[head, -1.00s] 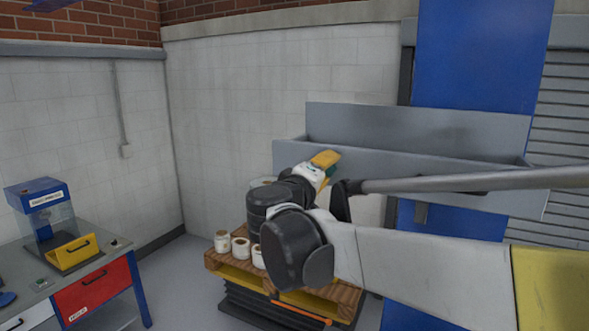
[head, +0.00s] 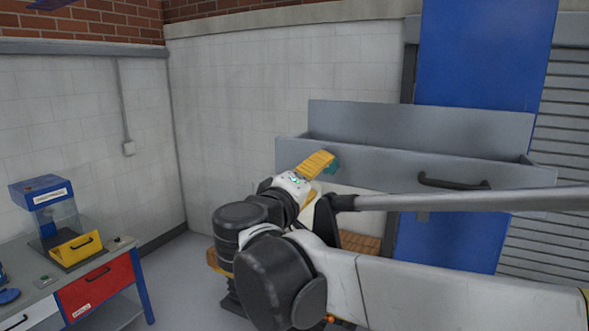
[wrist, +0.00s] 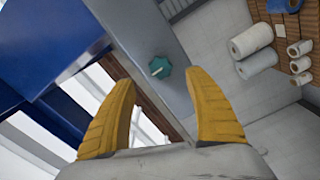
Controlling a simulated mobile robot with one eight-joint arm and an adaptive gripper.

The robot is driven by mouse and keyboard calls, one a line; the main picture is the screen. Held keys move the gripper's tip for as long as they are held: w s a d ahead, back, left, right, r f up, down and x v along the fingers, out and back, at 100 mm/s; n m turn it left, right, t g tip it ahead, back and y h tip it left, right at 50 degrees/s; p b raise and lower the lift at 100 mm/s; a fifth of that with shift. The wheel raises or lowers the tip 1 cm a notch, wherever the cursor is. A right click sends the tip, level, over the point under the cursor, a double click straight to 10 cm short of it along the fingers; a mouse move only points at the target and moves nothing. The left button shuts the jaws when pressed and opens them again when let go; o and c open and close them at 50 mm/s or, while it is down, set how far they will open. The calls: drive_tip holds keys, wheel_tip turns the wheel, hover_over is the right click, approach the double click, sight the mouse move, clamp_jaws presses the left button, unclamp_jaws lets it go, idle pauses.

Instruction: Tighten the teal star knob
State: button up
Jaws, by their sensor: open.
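The teal star knob (wrist: 159,68) is mounted on the face of a grey metal trough (wrist: 140,35). In the wrist view it lies beyond and between my two yellow fingers, apart from both. My gripper (wrist: 160,105) is open and empty. In the head view my gripper (head: 318,163) is in front of the left part of the grey trough (head: 400,172), and a small teal bit of the knob (head: 333,165) shows just right of the fingers. The rest of the knob is hidden there.
A dark handle (head: 452,182) sits on the trough's front. A metal bar (head: 470,200) crosses close before it. White rolls (wrist: 250,40) lie on a wooden pallet (wrist: 300,65). A workbench (head: 75,275) with a yellow-fronted box (head: 75,247) stands at left.

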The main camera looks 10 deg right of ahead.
drive_tip(key=v, duration=0.4)
drive_tip(key=s+d+f+m+g+y+b, duration=0.15)
drive_tip(key=s+d+f+b, duration=0.35)
drive_tip(key=f, duration=0.6)
drive_tip(key=s+d+f+g+y+b, duration=0.1)
drive_tip(key=d+f+g+b, duration=0.15)
drive_tip(key=f+b, duration=0.6)
drive_tip(key=s+d+f+m+g+y+b, duration=0.1)
drive_tip(key=s+d+f+g+b, duration=0.2)
drive_tip(key=f, duration=1)
drive_tip(key=s+a+f+m+y+b, duration=0.1)
drive_tip(key=s+f+y+b, duration=0.1)
drive_tip(key=f+b, duration=0.3)
drive_tip(key=s+a+f+m+y+b, duration=0.1)
drive_tip(key=s+f+b, duration=0.4)
drive_tip(key=f, duration=0.8)
drive_tip(key=s+a+f+m+y+b, duration=0.1)
drive_tip(key=s+f+y+b, duration=0.2)
drive_tip(key=f+b, duration=0.4)
wheel_tip(320, 180, down, 3)
drive_tip(key=shift+s+a+f+m+y, duration=0.1)
drive_tip(key=shift+s+a+m+y, duration=0.1)
drive_tip(key=shift+s+m+y, duration=0.3)
drive_tip(key=shift+w, duration=0.1)
